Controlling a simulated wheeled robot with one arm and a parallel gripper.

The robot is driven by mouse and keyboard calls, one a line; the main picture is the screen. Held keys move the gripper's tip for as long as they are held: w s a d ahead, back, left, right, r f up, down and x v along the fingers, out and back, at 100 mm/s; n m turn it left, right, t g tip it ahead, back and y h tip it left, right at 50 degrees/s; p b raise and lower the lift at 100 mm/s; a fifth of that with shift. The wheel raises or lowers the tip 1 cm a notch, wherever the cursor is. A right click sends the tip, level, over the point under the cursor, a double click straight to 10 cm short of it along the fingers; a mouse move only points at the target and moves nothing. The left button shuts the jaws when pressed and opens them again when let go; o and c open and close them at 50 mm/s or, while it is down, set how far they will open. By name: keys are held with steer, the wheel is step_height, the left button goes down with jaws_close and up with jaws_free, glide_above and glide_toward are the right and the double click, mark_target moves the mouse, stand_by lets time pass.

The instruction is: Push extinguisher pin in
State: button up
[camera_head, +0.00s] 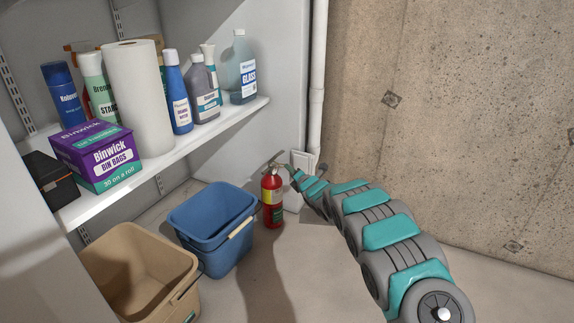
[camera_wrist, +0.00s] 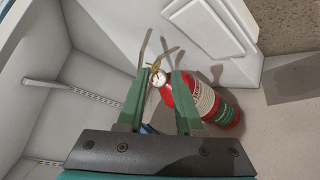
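My gripper (camera_wrist: 159,84) is open with nothing clasped. In the head view my gripper (camera_head: 297,174) is just right of the extinguisher's top; contact cannot be told.
A blue bucket (camera_head: 193,212) stands close left of the extinguisher, and a tan bucket (camera_head: 123,262) is nearer. A white shelf (camera_head: 150,158) above them holds bottles, a paper roll and a purple box (camera_head: 95,155). A white pipe (camera_head: 318,75) runs down the corner. Floor in front is clear.

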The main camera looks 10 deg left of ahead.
steer(key=p+x, duration=0.5)
steer(key=x, duration=0.1)
steer(key=shift+w+a+p, duration=0.1)
steer(key=shift+w+p, duration=0.15)
steer(key=shift+p, duration=0.05)
steer(key=shift+w, duration=0.2)
steer(key=shift+a+f, duration=0.1)
stand_by(0.4)
steer(key=shift+c, duration=0.3)
